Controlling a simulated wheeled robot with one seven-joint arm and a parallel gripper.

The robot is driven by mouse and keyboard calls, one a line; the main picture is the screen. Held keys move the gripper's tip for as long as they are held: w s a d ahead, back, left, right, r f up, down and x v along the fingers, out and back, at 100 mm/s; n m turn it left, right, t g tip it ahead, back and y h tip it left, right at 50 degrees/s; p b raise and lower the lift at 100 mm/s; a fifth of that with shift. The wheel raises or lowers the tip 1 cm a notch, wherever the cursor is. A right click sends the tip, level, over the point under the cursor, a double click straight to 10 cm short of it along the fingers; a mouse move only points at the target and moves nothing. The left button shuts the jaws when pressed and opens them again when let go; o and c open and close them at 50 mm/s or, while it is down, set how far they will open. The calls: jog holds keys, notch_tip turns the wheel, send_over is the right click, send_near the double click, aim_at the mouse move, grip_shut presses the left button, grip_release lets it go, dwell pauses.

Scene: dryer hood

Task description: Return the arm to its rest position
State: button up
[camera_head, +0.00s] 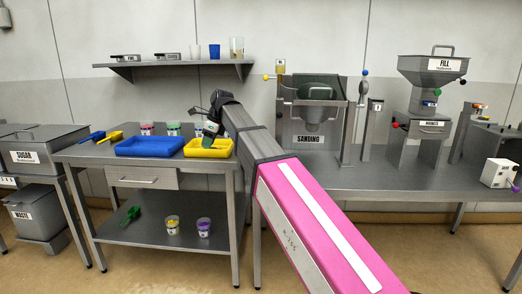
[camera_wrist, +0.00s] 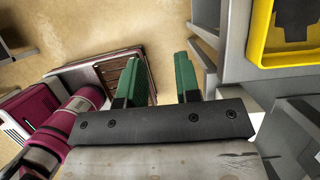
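My gripper (camera_wrist: 160,78) shows in the wrist view with its two green fingers apart and nothing between them. Beyond the fingers are tan floor and a brown slatted panel. In the head view my pink and grey arm reaches forward from the lower right, and my gripper (camera_head: 211,128) hangs over or just in front of the yellow tray (camera_head: 222,153) on the left table. The fingers are small and partly hidden there. The yellow tray also shows at the upper right of the wrist view (camera_wrist: 260,35), apart from the fingers.
A blue tray (camera_head: 150,147), scoops and cups stand on the left table (camera_head: 88,154). A shelf (camera_head: 180,65) with cups hangs above. The sanding machine (camera_head: 311,110) and fill hopper (camera_head: 432,72) stand on the right table (camera_head: 370,183). Sugar (camera_head: 42,150) and waste (camera_head: 35,210) bins stand at left.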

jog(key=s+d+f+n+h, duration=0.2)
jog(key=d+f+n, duration=0.6)
jog(key=d+f, duration=1.35)
jog(key=s+d+f+n+h, duration=0.1)
jog(key=s+d+f+n, duration=0.4)
jog(key=f, duration=0.5)
jog(key=s+d+f+n+h, duration=0.1)
jog(key=s+d+f+n, duration=0.4)
jog(key=s+d+f, duration=0.4)
jog(key=d+f, duration=0.1)
jog(key=d, duration=0.2)
jog(key=shift+s+d, duration=0.3)
jog(key=shift+f, duration=0.1)
